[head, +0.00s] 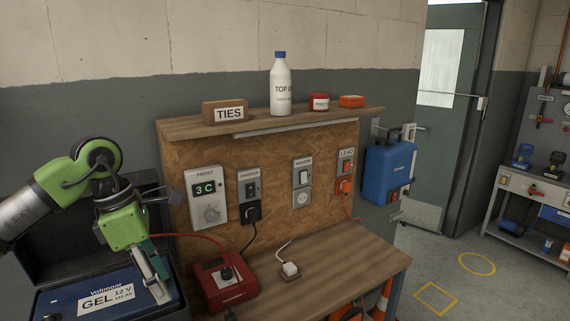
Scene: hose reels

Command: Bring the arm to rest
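My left arm comes in from the left, green and silver, bent at a rounded joint. My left gripper (157,278) points down at the lower left, over or just in front of the dark blue battery (106,302) labelled GEL. Its silver and teal finger parts overlap one another in this view, so I cannot tell whether they are open or shut, or whether they touch the battery. My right gripper is not in view.
An open dark case (90,238) surrounds the battery. A red charger (222,284) and white plug (290,269) are on the wooden bench (345,258). The board behind carries a thermostat (207,196) and switches. A shelf (200,127) overhangs it. Floor at right is open.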

